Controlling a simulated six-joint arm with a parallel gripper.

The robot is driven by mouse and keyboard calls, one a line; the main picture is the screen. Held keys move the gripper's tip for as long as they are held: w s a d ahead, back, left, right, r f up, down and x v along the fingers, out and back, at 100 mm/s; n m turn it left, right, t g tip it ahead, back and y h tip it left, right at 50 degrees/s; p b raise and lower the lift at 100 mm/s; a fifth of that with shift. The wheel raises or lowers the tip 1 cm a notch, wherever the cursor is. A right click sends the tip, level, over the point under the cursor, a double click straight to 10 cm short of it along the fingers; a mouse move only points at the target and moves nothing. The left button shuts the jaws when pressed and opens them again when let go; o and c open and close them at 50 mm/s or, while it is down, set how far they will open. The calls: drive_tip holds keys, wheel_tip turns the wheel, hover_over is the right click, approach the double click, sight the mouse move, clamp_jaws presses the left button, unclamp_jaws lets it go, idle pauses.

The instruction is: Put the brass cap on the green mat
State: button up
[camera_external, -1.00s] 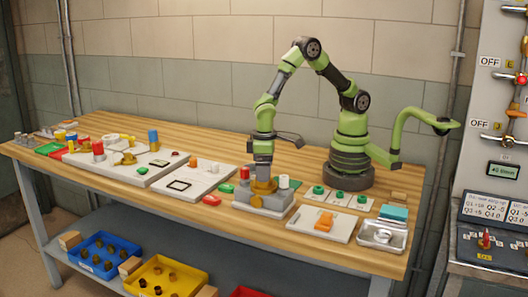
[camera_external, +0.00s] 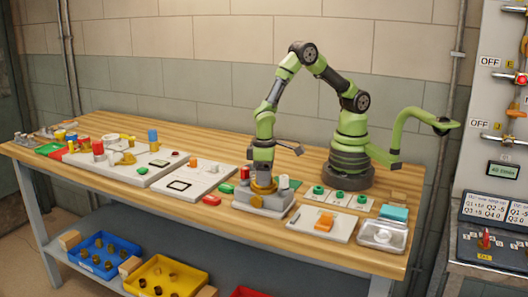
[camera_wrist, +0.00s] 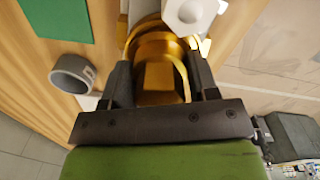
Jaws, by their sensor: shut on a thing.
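The brass cap (camera_wrist: 160,82) is between the two dark fingers of my gripper (camera_wrist: 160,70) in the wrist view, and the gripper is shut on it. In the external view the brass cap (camera_external: 263,187) is at the top of a grey block fixture (camera_external: 263,203), below my gripper (camera_external: 263,178). Whether the cap touches the fixture cannot be told. The green mat (camera_wrist: 57,18) lies at the upper left in the wrist view. In the external view a strip of the green mat (camera_external: 294,184) shows behind the fixture, partly hidden.
A white hexagonal piece (camera_wrist: 190,12) and a grey ring (camera_wrist: 72,76) stand close to the fingers. A white board with an orange block (camera_external: 324,224) lies to the right. A red piece (camera_external: 211,200) lies to the left. Open wood shows behind the fixture.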

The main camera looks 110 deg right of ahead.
drive_tip(key=r, duration=0.8)
drive_tip(key=shift+s+d+r, duration=0.1)
drive_tip(key=shift+d+r, duration=0.15)
drive_tip(key=shift+r, duration=0.05)
drive_tip(key=s+d+f+m, duration=0.6)
drive_tip(key=s+d+f, duration=0.1)
drive_tip(key=s+d, duration=0.3)
drive_tip(key=shift+a+f, duration=0.15)
drive_tip(key=shift+f, duration=1.35)
drive_tip(key=shift+a+f, duration=0.1)
drive_tip(key=shift+f, duration=1.35)
drive_tip(key=shift+f, duration=1.05)
drive_tip(key=o, duration=1.1)
